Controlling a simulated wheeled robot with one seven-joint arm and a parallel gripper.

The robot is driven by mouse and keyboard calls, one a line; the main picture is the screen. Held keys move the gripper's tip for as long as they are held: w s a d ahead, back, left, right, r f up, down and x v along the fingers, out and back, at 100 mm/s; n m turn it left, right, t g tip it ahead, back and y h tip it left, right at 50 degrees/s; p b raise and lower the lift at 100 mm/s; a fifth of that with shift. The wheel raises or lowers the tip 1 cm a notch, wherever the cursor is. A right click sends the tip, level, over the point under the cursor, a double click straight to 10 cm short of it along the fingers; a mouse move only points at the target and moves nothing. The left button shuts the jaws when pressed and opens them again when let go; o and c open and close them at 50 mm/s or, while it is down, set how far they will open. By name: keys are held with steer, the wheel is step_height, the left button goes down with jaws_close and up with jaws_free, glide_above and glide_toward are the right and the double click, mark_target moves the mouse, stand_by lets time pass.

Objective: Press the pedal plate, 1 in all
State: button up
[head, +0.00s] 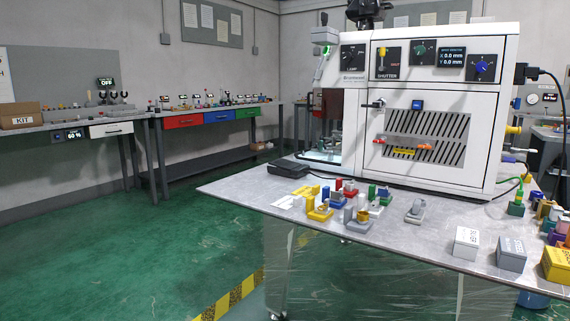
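A low black block (288,167) with a flat, slightly sloping top lies on the grey metal table (240,192), near its left end and in front of the white machine. It looks like a pedal, but I cannot tell its plate apart from its base or whether the plate is down. Nothing is seen touching its top. My gripper cannot be made out in this view.
The white machine (400,70) with dials and a slotted door stands behind. Several small coloured parts and a yellow block (320,214) lie right of the black block. White and grey boxes (466,243) sit at the front right. Green floor (130,255) is clear at left.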

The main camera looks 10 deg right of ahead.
jaws_close()
stand_by(1.4)
